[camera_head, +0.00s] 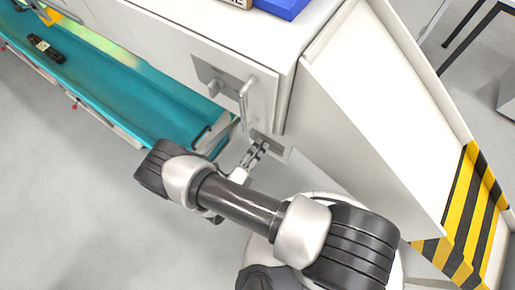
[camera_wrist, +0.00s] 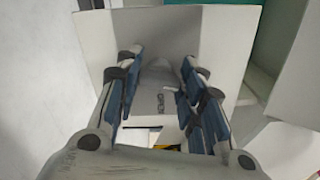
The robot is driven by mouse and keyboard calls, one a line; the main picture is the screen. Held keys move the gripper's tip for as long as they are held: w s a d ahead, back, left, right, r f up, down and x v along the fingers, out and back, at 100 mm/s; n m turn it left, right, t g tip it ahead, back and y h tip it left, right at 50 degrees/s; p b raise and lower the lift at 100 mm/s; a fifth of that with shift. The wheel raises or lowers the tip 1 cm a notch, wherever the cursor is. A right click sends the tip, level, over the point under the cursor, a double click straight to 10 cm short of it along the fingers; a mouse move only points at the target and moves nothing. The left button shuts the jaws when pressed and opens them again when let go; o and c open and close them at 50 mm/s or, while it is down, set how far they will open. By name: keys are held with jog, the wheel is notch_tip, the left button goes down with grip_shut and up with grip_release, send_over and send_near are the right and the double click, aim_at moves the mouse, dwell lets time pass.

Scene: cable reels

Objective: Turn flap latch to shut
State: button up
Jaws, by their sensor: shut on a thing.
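The flap latch (camera_wrist: 160,75) is a grey piece between my gripper's fingers in the wrist view; most of it is hidden or dim. Small lettering shows beside it, too blurred to read surely. In the head view its grey mounting plate (camera_head: 273,144) sits low on the white cabinet's front, near the corner. My gripper (camera_head: 257,150) reaches to this plate from below. In the wrist view my gripper (camera_wrist: 160,95) has blue-padded fingers on both sides of the latch, shut on it. The latch's exact turn angle cannot be told.
A bent metal handle (camera_head: 243,95) on a grey plate sticks out of the cabinet (camera_head: 180,30) just above my gripper. A teal tray (camera_head: 110,85) with a dark object runs along the left. A white sloped panel (camera_head: 380,100) with yellow-black stripes stands right. Floor at lower left is clear.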

jog(key=shift+n, duration=1.4)
jog(key=o, duration=1.1)
jog(key=shift+c, duration=0.2)
jog(key=v, duration=1.2)
